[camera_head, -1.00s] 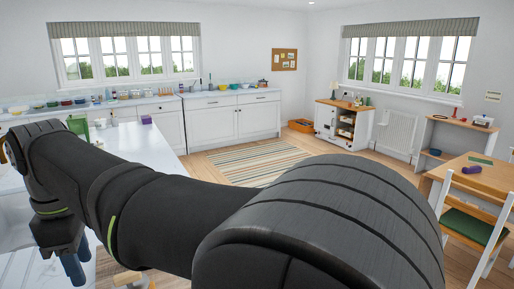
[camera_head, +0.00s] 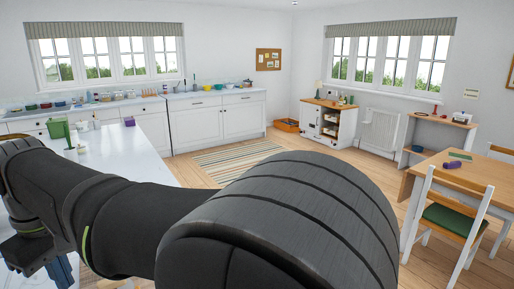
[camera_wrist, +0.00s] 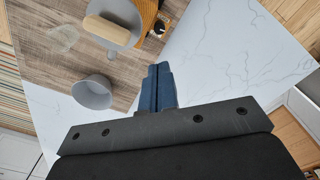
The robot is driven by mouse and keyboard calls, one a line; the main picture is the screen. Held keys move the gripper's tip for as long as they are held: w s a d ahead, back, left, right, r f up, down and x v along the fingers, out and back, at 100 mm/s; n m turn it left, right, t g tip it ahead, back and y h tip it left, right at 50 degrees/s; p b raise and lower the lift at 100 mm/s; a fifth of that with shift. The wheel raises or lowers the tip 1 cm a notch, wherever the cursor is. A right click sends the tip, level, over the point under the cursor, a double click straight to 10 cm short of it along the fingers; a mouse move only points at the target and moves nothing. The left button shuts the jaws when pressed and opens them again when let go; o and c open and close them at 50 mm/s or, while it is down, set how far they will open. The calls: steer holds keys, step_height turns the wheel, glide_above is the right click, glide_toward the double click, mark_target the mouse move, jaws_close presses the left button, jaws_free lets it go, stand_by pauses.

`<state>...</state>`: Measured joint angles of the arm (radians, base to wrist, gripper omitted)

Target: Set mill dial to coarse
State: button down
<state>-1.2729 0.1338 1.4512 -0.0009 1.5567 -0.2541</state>
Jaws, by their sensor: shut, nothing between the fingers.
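In the wrist view, a wooden body (camera_wrist: 147,13) that may be the mill stands at the top edge, partly cut off. A small black knob with a pale mark (camera_wrist: 159,29), possibly its dial, is beside it. A grey round part with a pale wooden bar (camera_wrist: 106,30) lies just left of it. My gripper (camera_wrist: 157,68) has blue fingers, shut together and empty. The fingertips are below the knob in the picture, apart from it. In the head view my gripper (camera_head: 62,272) shows only partly at the lower left. I cannot make out the mill there.
In the wrist view a grey cup (camera_wrist: 92,92) stands left of my fingers and a clear glass (camera_wrist: 62,39) stands farther left, both on a brown wood-grain surface (camera_wrist: 125,62). White marbled counter (camera_wrist: 230,55) lies bare to the right.

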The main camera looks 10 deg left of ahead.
steer(key=shift+a+f+m, duration=0.3)
steer(key=shift+f+m, duration=2.1)
steer(key=shift+m, duration=3)
steer(key=shift+a+f+m, duration=0.3)
steer(key=shift+f+m, duration=2.05)
steer(key=shift+m, duration=3.05)
steer(key=shift+a+f+m, duration=0.3)
steer(key=shift+f+m, duration=2.1)
steer(key=shift+m, duration=3)
steer(key=shift+d, duration=0.1)
steer(key=shift+s+d, duration=0.2)
steer(key=shift+s, duration=0.5)
